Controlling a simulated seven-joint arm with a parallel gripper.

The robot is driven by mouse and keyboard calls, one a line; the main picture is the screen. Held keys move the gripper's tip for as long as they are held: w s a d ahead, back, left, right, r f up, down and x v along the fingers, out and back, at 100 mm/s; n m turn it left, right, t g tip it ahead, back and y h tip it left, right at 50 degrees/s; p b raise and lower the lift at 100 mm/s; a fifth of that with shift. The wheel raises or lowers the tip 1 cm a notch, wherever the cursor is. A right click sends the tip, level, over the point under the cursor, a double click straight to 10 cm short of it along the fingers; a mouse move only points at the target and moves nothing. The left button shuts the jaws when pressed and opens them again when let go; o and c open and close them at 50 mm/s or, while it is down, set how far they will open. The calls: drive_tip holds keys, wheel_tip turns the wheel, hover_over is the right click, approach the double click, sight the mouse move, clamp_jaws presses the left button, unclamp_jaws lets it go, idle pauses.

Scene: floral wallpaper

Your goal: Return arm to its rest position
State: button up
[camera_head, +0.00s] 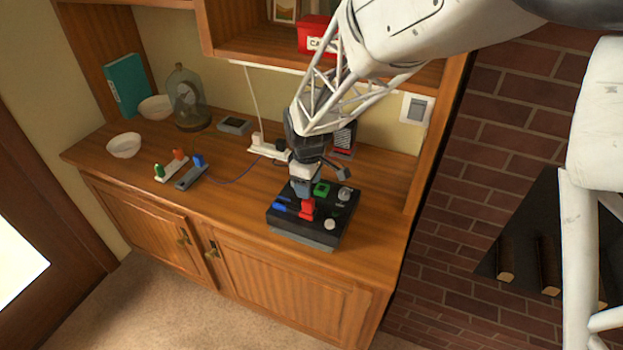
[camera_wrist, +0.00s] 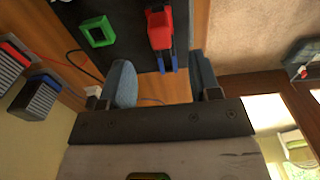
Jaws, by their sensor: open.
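My gripper (camera_head: 303,180) is over the black box (camera_head: 320,238) on the wooden cabinet top. In the wrist view its two blue-grey fingers (camera_wrist: 163,78) stand apart, open, with nothing held between them. A red piece (camera_head: 307,209) on the box is just below the gripper in the head view. In the wrist view the red piece (camera_wrist: 160,28) lies beyond the fingertips, with blue parts beside it. A green square frame (camera_head: 321,189) is also on the box. My gripper and arm hide part of the box and the wall behind.
A white power strip (camera_head: 266,148) with a cable is behind the box. A glass dome (camera_head: 188,98), bowls (camera_head: 124,145) and a teal binder (camera_head: 127,85) stand at left. A shelf with a red box (camera_head: 315,35) overhangs behind my arm. A brick wall (camera_head: 470,215) is at right.

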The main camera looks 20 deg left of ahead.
idle(0.3)
drive_tip(key=s+d+r+m, duration=0.1)
drive_tip(key=d+r+m, duration=0.3)
drive_tip(key=d, duration=0.5)
drive_tip(key=s+d+r+m+t, duration=0.1)
drive_tip(key=d+r+m, duration=0.1)
drive_tip(key=d+r, duration=0.5)
drive_tip(key=s+d+r+m, duration=0.2)
drive_tip(key=d+r, duration=0.2)
drive_tip(key=d, duration=0.6)
drive_tip(key=s+d+r+m, duration=0.2)
drive_tip(key=s+d+m, duration=0.3)
drive_tip(key=s+d, duration=0.4)
drive_tip(key=s+d+r+m+t, duration=0.1)
drive_tip(key=s+d+r+m, duration=0.2)
drive_tip(key=s+d, duration=0.6)
drive_tip(key=shift+d+m+t, duration=0.3)
drive_tip(key=shift+d+m, duration=0.4)
drive_tip(key=shift+m, duration=0.4)
